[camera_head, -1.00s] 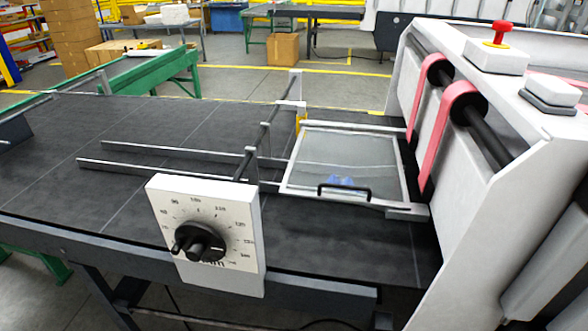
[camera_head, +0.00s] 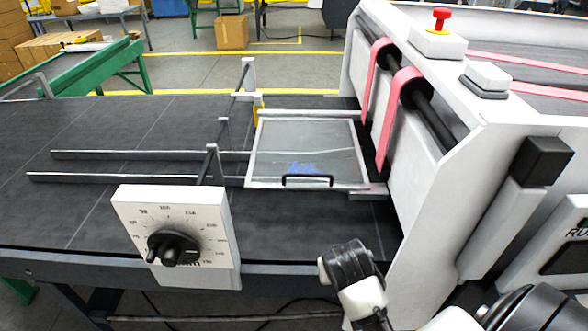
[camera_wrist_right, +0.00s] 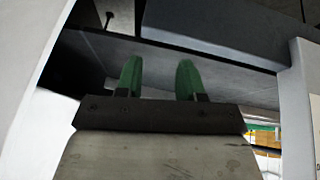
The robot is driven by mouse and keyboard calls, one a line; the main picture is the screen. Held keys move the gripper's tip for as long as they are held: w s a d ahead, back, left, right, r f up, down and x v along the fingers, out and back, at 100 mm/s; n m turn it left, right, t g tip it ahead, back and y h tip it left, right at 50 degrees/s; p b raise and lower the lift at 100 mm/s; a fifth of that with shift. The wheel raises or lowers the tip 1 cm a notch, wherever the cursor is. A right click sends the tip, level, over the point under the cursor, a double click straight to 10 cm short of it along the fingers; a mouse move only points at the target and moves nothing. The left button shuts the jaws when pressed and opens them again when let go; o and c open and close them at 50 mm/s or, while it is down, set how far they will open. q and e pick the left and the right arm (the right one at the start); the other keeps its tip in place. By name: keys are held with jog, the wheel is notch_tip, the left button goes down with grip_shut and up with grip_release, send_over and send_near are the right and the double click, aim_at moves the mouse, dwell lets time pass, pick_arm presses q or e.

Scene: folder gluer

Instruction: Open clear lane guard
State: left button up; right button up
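The clear lane guard (camera_head: 330,140) is a transparent panel in a light frame, lying flat and closed over the dark belt in the head view. Its black handle (camera_head: 307,178) runs along the near edge. Something blue shows through the panel just behind the handle. My right arm comes in at the lower right of the head view, well in front of the guard; its gripper cannot be made out there. In the right wrist view my right gripper (camera_wrist_right: 160,80) has two green fingers apart with nothing between them. My left gripper is not in view.
A dial box (camera_head: 178,235) stands at the belt's near edge, left of the guard. The white machine housing (camera_head: 440,150) with pink belts and a red button (camera_head: 441,14) rises on the right. Two metal rails (camera_head: 120,178) lie across the belt.

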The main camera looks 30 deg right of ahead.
jog(key=w+d+r+m+h, duration=0.1)
jog(key=w+d+r+m, duration=0.2)
jog(key=w+d+m, duration=0.25)
jog(key=m+g+y, duration=0.3)
jog(key=m, duration=1.1)
send_near(302, 175)
jog(key=shift+w+d+f+p, duration=0.2)
jog(key=shift+f+p, duration=0.3)
jog(key=shift+f, duration=0.9)
jog(key=shift+w+d+f+p, duration=0.2)
jog(key=shift+f+p, duration=0.35)
jog(key=shift+f, duration=0.85)
jog(key=shift+w+d+f+p, duration=0.2)
jog(key=shift+f+p, duration=0.3)
jog(key=shift+f, duration=0.9)
jog(key=shift+c, duration=0.3)
grip_shut()
